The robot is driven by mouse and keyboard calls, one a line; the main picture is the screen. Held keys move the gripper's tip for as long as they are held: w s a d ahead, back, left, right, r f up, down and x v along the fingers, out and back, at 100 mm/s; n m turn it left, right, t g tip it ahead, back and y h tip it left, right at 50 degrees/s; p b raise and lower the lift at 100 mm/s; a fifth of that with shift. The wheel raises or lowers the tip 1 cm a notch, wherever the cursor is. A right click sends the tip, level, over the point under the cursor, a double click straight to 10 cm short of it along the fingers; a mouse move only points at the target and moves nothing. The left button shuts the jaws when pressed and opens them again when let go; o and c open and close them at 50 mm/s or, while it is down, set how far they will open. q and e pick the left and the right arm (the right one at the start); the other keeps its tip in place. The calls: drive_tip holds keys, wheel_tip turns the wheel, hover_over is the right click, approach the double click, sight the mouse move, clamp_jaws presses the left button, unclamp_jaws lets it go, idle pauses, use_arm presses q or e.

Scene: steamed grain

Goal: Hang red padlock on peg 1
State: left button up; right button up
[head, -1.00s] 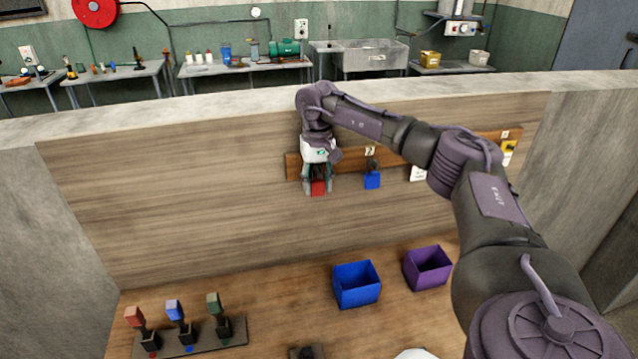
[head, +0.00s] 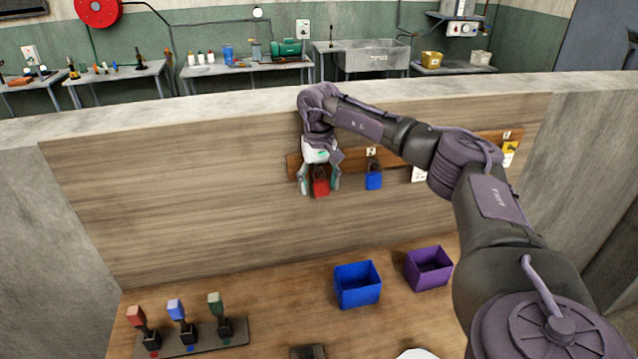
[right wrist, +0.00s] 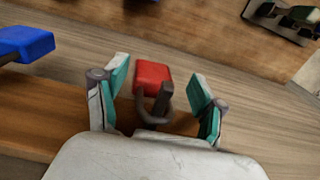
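The red padlock (head: 321,188) hangs at the left end of the wooden peg board (head: 294,166) on the wall. In the right wrist view the red padlock (right wrist: 152,76) has its grey shackle around a dark peg (right wrist: 163,97). My right gripper (head: 320,191) is open around the padlock, with a finger on each side and gaps between; it also shows in the right wrist view (right wrist: 160,84). The peg's number label is hidden behind my gripper. My left gripper is not in view.
A blue padlock (head: 373,180) hangs on the peg to the right, labelled 2. A blue bin (head: 357,286) and a purple bin (head: 429,269) stand on the table below. A base with red, blue and green levers (head: 205,335) is at lower left.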

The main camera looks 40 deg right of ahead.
drive_tip(key=shift+r, duration=0.1)
wheel_tip(320, 180, up, 12)
drive_tip(key=shift+f, duration=0.1)
idle(0.4)
